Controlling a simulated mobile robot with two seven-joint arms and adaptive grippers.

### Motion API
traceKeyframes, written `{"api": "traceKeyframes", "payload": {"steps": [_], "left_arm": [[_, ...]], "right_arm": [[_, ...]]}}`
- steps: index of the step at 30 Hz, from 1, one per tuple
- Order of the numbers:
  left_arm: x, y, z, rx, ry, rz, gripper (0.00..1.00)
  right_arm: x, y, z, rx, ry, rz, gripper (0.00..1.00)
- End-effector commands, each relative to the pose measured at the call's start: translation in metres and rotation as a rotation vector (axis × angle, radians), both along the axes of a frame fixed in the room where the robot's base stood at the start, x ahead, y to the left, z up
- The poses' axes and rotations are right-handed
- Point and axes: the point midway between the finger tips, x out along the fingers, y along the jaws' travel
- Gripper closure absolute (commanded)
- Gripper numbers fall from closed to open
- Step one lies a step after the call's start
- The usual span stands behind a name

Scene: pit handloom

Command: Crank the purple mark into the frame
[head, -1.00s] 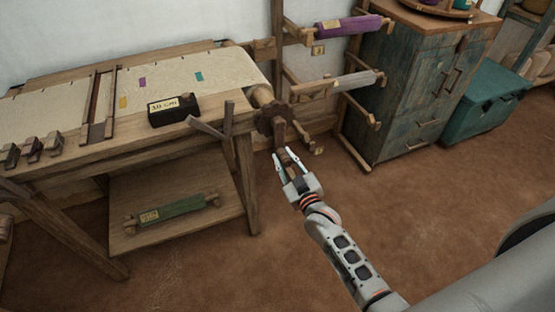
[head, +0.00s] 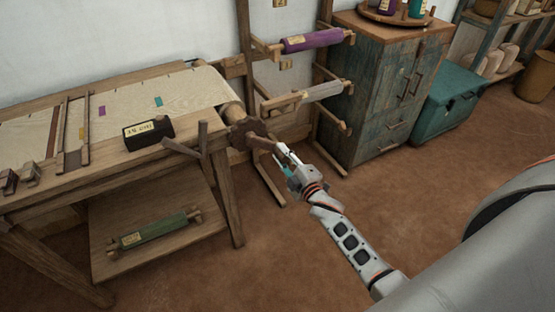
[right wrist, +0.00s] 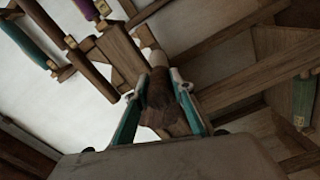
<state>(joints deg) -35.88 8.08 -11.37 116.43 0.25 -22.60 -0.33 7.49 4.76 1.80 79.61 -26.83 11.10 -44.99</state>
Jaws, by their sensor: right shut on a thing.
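The purple mark (head: 102,111) lies on the pale cloth (head: 205,88), a little right of the wooden frame (head: 86,128) that spans it. A yellow mark (head: 81,132) is at the frame's right bar, and a teal mark (head: 158,101) lies farther right. The crank's dark hub (head: 245,132) is at the loom's right end; its handle points right. My right gripper (head: 281,152) is shut on the crank handle. The right wrist view shows the brown wooden grip (right wrist: 160,90) between its fingers (right wrist: 158,108). My left gripper is out of view.
A black labelled box (head: 148,132) sits on the loom's edge beside a forked wooden post (head: 203,138). A green roll (head: 155,231) lies on the lower shelf. Floor to the right is open.

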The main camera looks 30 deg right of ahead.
Motion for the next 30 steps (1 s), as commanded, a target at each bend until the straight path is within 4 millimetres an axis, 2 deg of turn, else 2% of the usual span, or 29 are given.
{"api": "traceKeyframes", "payload": {"steps": [12, 29, 30], "left_arm": [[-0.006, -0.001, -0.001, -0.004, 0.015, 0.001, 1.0], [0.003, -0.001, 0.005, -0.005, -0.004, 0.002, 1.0], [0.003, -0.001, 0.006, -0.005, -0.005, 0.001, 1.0]], "right_arm": [[0.0, -0.011, 0.018, -0.201, -0.007, -0.001, 1.0], [0.0, -0.013, 0.02, -0.23, -0.008, -0.001, 1.0], [0.0, -0.013, 0.02, -0.23, -0.008, -0.001, 0.72]]}}
